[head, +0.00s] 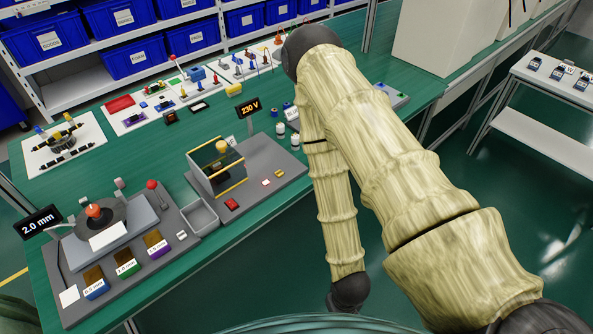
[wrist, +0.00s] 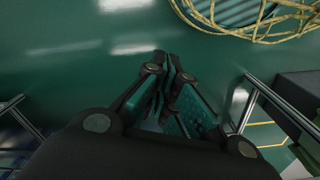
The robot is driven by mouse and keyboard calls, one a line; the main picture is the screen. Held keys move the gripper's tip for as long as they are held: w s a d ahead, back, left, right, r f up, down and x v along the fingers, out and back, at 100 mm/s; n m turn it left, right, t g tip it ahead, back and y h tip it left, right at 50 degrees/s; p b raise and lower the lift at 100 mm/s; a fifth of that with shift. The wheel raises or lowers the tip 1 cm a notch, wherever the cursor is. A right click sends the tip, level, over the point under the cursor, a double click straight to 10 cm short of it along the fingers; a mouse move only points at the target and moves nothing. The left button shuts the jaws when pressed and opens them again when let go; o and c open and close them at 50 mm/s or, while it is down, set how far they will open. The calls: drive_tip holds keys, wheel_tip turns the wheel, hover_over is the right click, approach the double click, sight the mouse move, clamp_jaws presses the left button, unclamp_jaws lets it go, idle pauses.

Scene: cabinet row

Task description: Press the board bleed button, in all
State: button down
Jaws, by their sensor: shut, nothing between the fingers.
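I cannot tell which control is the board bleed button; no label for it is readable. In the head view a grey board (head: 262,204) on the green bench carries a clear box with yellow edges (head: 216,165), a red button (head: 231,204), a small white part (head: 266,183) and a small yellow part (head: 279,172). A sign reading 230 V (head: 249,107) stands behind it. In the wrist view my gripper (wrist: 168,62) is shut and empty over green floor. In the head view its fingers are not visible; my arm hangs right of the board.
A left fixture has a 2.0 mm sign (head: 38,222), a red-knobbed lever (head: 152,185) and several labelled blocks. A grey tray (head: 200,215) sits between the fixture and board. Blue bins (head: 133,58) fill the back shelves. A white table (head: 550,85) stands right.

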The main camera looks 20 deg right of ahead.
wheel_tip(320, 180, up, 23)
drive_tip(key=n+t+y+p, duration=0.4)
drive_tip(key=n+t+p, duration=0.3)
drive_tip(key=n, duration=2.6)
hover_over(281, 171)
drive_tip(key=b, duration=0.1)
drive_tip(key=t, duration=0.1)
drive_tip(key=shift+w+d, duration=0.1)
drive_tip(key=shift+f+b, duration=1.8)
drive_tip(key=shift+f, duration=1.75)
drive_tip(key=shift+f+b, duration=0.65)
drive_tip(key=shift+f, duration=0.2)
